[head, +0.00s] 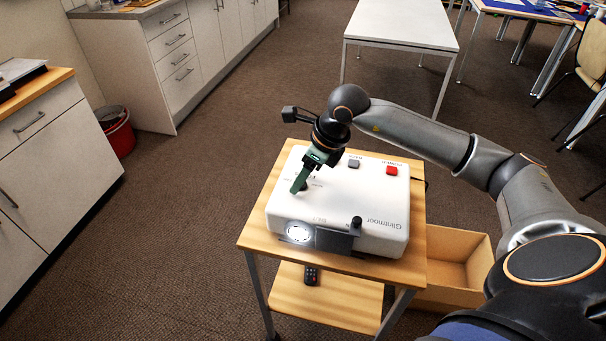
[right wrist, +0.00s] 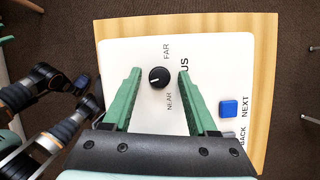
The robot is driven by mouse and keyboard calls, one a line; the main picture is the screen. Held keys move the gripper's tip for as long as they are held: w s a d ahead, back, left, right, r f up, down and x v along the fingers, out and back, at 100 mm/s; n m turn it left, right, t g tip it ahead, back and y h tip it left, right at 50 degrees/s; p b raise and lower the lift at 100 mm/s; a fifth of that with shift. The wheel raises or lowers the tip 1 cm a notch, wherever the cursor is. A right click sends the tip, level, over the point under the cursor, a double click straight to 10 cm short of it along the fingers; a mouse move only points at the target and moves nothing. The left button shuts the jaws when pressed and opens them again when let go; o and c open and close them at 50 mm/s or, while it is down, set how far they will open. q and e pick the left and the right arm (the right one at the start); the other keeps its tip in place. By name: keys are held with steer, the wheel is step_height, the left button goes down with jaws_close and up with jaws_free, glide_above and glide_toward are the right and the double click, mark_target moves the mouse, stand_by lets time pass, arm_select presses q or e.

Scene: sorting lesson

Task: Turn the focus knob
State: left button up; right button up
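The white projector (head: 340,210) stands on a wooden-topped cart, its round lens (head: 298,232) lit. The focus knob (right wrist: 159,77) is a small black dial with a white pointer line towards the left of the right wrist view, between the labels NEAR and FAR. The word beside it is partly covered, with only "US" showing. My right gripper (right wrist: 160,72) is open, its green fingers on either side of the knob with gaps. In the head view, the right gripper (head: 298,189) points down at the projector's top and mostly hides the knob. My left gripper is not seen.
A blue NEXT button (right wrist: 228,108) lies near the right finger. A grey button (head: 353,163), red button (head: 391,171) and black front knob (head: 356,222) are on the projector. A remote (head: 311,275) lies on the shelf. An open box (head: 464,278) is at the right.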

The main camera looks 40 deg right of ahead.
jaws_close()
stand_by(0.4)
steer(key=shift+m+h+b, duration=0.3)
steer(key=shift+m+b, duration=0.15)
steer(key=shift+m, duration=1.05)
steer(key=shift+h, duration=0.3)
steer(key=shift+o, duration=0.8)
jaws_free()
steer(key=shift+r, duration=0.1)
